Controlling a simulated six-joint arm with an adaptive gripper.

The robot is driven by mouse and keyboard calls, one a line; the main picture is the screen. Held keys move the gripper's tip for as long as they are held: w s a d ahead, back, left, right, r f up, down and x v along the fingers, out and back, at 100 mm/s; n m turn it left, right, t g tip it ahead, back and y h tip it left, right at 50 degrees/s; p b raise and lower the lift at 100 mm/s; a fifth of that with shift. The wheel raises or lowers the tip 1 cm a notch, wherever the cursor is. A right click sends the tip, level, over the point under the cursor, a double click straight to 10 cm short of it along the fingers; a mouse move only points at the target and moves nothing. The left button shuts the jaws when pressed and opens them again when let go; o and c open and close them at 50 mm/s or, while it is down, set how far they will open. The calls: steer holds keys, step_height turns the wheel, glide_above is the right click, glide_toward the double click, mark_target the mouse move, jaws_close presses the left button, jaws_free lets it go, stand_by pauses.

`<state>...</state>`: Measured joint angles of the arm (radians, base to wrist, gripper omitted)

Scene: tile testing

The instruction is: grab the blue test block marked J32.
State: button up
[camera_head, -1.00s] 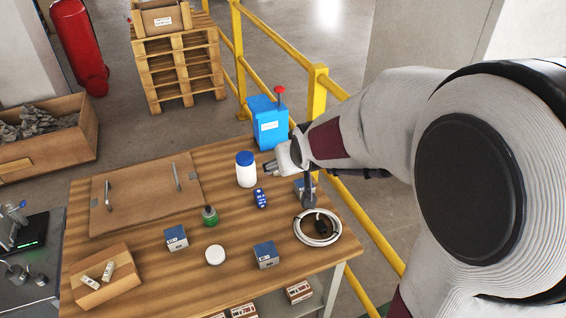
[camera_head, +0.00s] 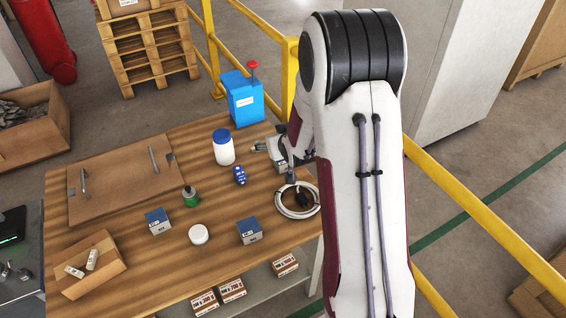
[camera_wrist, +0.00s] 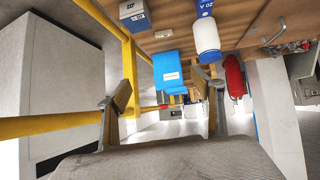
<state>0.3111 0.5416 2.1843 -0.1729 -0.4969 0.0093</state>
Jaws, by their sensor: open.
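A white bottle with blue lid (camera_head: 224,149) and a blue box with red knob (camera_head: 243,98) stand near my gripper. A small blue piece (camera_head: 240,175), green-bodied jar (camera_head: 191,197), white disc (camera_head: 198,235) and cable coil (camera_head: 298,201) lie nearby. Yellow railing (camera_head: 450,240) runs behind.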

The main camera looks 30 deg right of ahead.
steer(key=t, duration=0.2)
glide_toward(283, 161)
steer(key=w, duration=0.1)
steer(key=w+f, duration=0.1)
steer(key=w, duration=0.1)
steer(key=shift+w+d+f+m, duration=0.25)
steer(key=shift+d+f+m, duration=0.05)
steer(key=shift+d+m, duration=0.1)
steer(key=shift+s+d+f, duration=0.1)
steer(key=shift+f, duration=0.5)
steer(key=shift+x, duration=1.25)
steer(key=shift+f, duration=0.1)
steer(key=shift+x, duration=2.6)
steer(key=c, duration=1.7)
